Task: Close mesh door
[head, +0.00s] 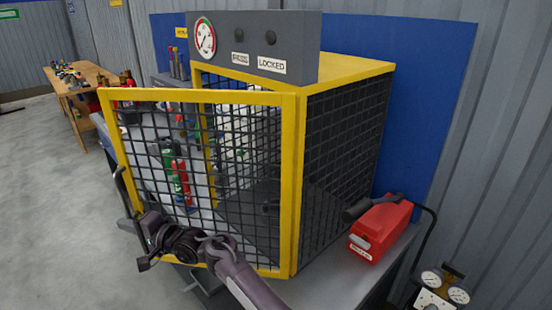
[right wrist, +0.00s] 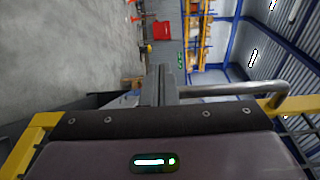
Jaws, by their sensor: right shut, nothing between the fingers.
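The mesh door (head: 202,98) is a yellow frame with black wire mesh. It stands ajar on the yellow-and-black cage (head: 345,70), its right edge at the cage's front right post and its left edge swung out. A dark bar handle (head: 122,190) is on the door's left edge. My right gripper (head: 147,246) is shut and empty at the door's lower left, just below the handle. In the right wrist view its closed fingers (right wrist: 158,86) appear beside the grey handle (right wrist: 235,90); I cannot tell whether they touch. My left gripper is not in view.
A grey panel with a gauge (head: 205,38) and a "LOCKED" label tops the cage. Red and green items (head: 178,178) show through the mesh. A red box (head: 380,230) sits on the bench at right. A wooden table (head: 82,100) stands far left; the floor between is clear.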

